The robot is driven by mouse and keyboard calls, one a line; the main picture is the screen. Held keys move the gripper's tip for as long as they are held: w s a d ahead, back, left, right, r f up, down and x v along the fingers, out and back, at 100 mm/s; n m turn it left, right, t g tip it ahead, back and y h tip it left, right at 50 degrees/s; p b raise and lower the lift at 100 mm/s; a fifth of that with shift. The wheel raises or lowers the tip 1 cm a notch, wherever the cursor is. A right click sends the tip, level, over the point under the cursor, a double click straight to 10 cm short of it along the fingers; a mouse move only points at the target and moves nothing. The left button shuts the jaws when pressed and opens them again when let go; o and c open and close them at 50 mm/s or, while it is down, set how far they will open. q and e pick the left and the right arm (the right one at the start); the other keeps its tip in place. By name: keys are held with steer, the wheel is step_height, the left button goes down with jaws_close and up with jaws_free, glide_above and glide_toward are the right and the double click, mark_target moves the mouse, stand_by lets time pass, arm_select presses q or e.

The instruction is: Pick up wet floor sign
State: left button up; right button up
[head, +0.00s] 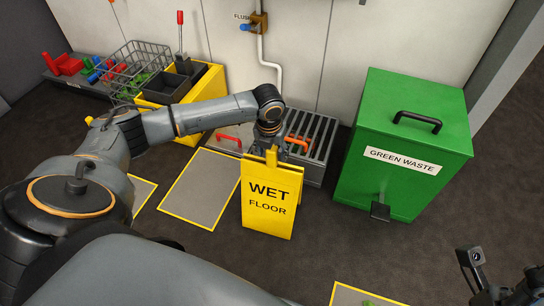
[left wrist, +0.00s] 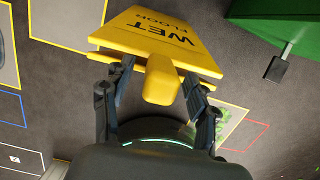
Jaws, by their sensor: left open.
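The yellow wet floor sign (head: 268,203) stands upright on the floor in the head view, its black "WET FLOOR" face toward me. Its top has a yellow handle tab, which shows in the left wrist view as a blunt handle (left wrist: 161,82). My left gripper (head: 272,149) is at the top of the sign, reaching down from above. In the left wrist view, its two dark fingers are open, one on each side of the handle, with gaps visible. Part of my right gripper (head: 480,274) shows at the lower right edge, far from the sign; its jaws are unclear.
A green waste bin (head: 405,145) with a pedal stands right of the sign. A metal grate (head: 318,135) with an orange handle is just behind it. A yellow-edged floor panel (head: 200,188) lies to the left. A wire basket (head: 140,62) stands farther back. Dark floor in front is open.

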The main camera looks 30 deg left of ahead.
arm_select(q)
jaws_close()
steer(key=shift+r, duration=0.1)
stand_by(0.3)
